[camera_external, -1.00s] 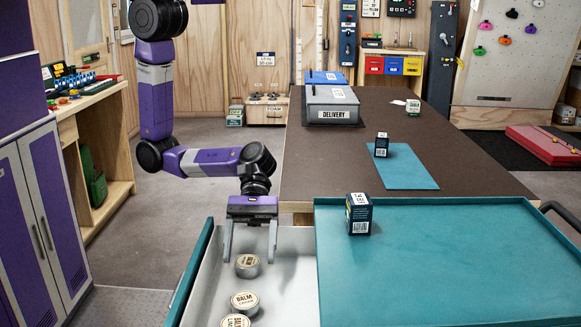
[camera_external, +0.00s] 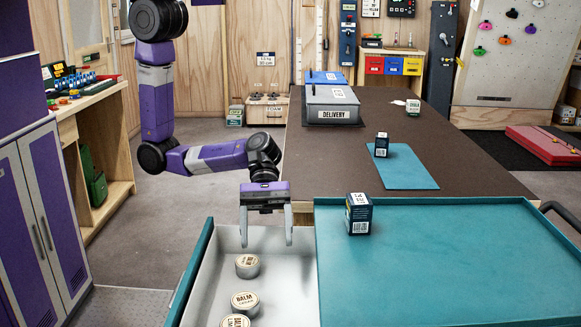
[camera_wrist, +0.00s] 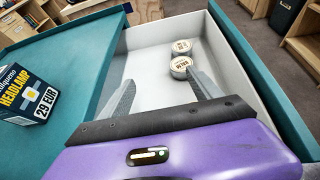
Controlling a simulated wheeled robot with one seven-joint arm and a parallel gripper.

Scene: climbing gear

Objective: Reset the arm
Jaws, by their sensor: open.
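My gripper (camera_external: 266,240) is open and empty, pointing down over the far part of an open drawer (camera_external: 208,277). Several round balm tins (camera_external: 247,265) lie in the drawer, below and nearer the camera than the fingers. In the wrist view, my gripper's two fingers (camera_wrist: 160,97) are spread apart with nothing between them. Two of the tins (camera_wrist: 180,65) show beyond the right finger, on the drawer floor.
A headlamp box (camera_external: 359,214) stands on the teal top (camera_external: 450,260) beside the drawer.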

